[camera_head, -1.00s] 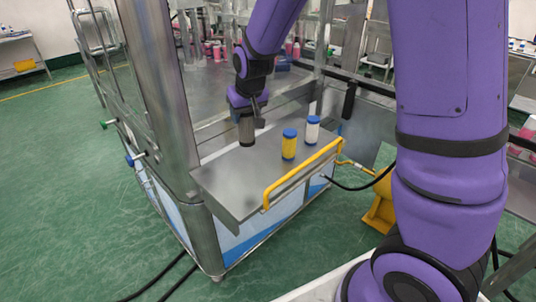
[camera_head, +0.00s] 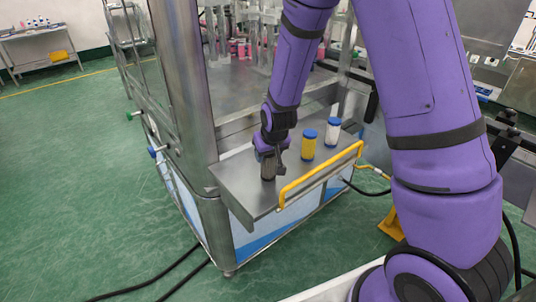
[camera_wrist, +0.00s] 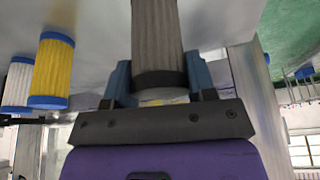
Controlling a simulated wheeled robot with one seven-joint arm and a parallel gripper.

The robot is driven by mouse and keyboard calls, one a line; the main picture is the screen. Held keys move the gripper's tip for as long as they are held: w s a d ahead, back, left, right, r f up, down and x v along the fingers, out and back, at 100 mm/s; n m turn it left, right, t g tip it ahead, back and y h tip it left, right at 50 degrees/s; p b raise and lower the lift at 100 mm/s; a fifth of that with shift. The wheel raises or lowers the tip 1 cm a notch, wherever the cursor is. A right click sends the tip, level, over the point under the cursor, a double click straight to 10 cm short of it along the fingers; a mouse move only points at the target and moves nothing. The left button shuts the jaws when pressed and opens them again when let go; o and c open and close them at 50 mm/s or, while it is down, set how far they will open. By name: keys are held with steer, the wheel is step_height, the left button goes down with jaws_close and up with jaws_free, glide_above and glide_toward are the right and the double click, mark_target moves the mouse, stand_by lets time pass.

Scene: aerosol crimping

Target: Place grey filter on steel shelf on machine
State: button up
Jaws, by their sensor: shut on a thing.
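The grey filter (camera_wrist: 157,35) is a ribbed cylinder with a dark end cap, held between the fingers of my gripper (camera_wrist: 158,82) in the wrist view. In the head view my gripper (camera_head: 269,160) is shut on the filter (camera_head: 268,171), which is upright over the steel shelf (camera_head: 240,190), near its left part. The filter's lower end is at or very near the shelf surface; I cannot tell if it touches. My gripper hides its upper part.
A yellow filter with blue caps (camera_head: 308,146) and a white filter with blue caps (camera_head: 332,132) stand on the shelf to the right. A yellow handrail (camera_head: 320,175) runs along the shelf's front edge. A steel post (camera_head: 186,90) rises at the left.

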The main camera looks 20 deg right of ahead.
steer(key=shift+f, duration=0.25)
steer(key=shift+f, duration=0.1)
steer(key=o, duration=0.9)
steer(key=shift+o, duration=0.2)
steer(key=s+d+f+v, duration=0.1)
steer(key=s+d+v, duration=0.1)
steer(key=v, duration=1.3)
steer(key=s+d+f+v, duration=0.1)
steer(key=s+d+v, duration=0.15)
steer(key=v, duration=1.25)
steer(key=s+d+r, duration=0.1)
steer(key=s+r, duration=0.2)
steer(key=s, duration=0.4)
steer(key=s+r, duration=0.3)
steer(key=s, duration=0.4)
steer(key=shift+d+m+t, duration=0.3)
steer(key=shift+d+t, duration=0.1)
